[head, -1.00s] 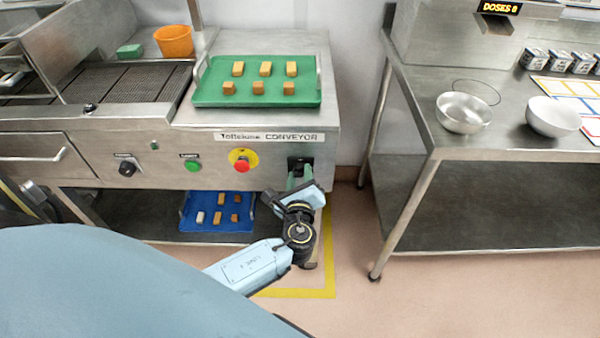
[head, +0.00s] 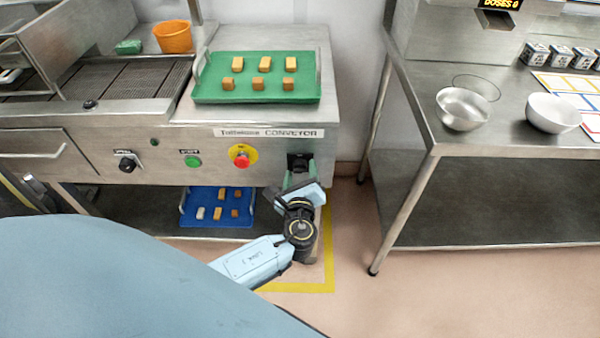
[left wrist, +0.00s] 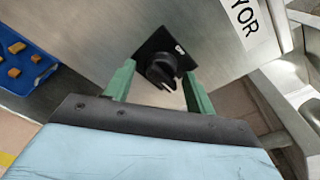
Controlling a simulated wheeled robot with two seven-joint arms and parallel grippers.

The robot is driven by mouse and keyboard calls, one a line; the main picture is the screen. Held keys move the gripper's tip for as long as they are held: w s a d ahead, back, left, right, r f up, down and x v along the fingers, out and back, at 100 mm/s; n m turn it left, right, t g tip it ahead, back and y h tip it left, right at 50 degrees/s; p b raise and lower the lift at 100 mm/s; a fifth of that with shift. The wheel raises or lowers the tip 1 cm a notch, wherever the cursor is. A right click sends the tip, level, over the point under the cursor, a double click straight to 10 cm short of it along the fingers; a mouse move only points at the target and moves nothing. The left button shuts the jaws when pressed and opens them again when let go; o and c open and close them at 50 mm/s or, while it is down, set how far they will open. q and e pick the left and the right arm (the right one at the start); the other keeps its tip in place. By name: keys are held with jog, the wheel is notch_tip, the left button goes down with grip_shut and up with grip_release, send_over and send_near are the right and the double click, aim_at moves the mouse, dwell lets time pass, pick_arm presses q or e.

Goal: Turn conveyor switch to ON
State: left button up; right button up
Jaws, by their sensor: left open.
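The conveyor switch is a black rotary knob on a black plate (left wrist: 161,68) on the steel front panel, below the CONVEYOR label (head: 268,133). In the left wrist view the knob shows between the two green fingers of my left gripper (left wrist: 156,84). The fingers stand apart, one on each side of the knob; I cannot tell whether they touch it. In the head view my left gripper (head: 299,178) is at the panel's right end and hides part of the switch plate (head: 300,162). My right gripper is not in view.
Left of the switch are a red emergency button (head: 241,160), a green button (head: 193,161) and another black knob (head: 127,163). A green tray (head: 215,97) lies above, a blue tray (head: 205,224) below. A steel table (head: 450,139) stands to the right, across a floor gap.

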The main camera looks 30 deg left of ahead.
pick_arm(q)
jog(key=p+v, duration=0.1)
jog(key=v, duration=1.2)
jog(key=shift+s+d, duration=0.15)
jog(key=shift+s, duration=0.05)
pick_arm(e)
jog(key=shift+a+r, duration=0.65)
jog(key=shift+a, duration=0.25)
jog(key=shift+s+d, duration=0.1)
